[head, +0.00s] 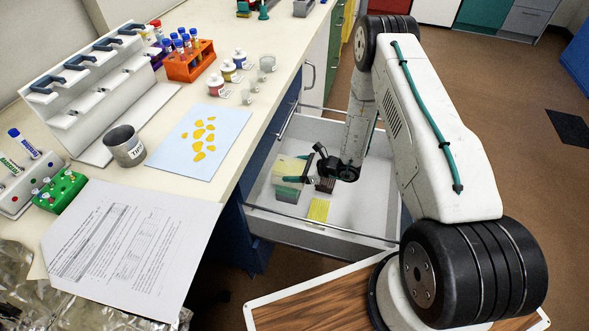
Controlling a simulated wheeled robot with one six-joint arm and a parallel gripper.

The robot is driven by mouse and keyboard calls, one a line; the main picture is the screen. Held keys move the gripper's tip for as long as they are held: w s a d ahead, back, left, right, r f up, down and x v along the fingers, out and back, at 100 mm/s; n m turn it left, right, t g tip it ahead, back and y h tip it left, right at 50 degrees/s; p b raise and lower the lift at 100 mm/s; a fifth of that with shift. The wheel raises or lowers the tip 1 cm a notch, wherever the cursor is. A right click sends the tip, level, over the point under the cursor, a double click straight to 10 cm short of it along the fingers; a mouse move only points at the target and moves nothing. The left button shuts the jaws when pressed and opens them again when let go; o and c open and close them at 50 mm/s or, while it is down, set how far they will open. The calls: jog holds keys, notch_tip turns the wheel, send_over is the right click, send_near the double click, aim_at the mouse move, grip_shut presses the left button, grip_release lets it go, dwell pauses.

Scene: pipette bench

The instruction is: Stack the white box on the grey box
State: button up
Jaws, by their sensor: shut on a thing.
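My gripper (297,168) is inside the open drawer (352,218), shut on the white box, which looks pale cream. The white box (288,166) is between the fingers, one of which crosses its near side.
A yellow ribbed box (319,210) and a dark box (325,184) are in the drawer near my gripper. The drawer's front wall (320,230) and the bench edge border this space. The drawer floor to the right is clear.

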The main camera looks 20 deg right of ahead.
jog(key=o, duration=2)
jog(key=shift+f, duration=0.1)
jog(key=shift+o, duration=0.2)
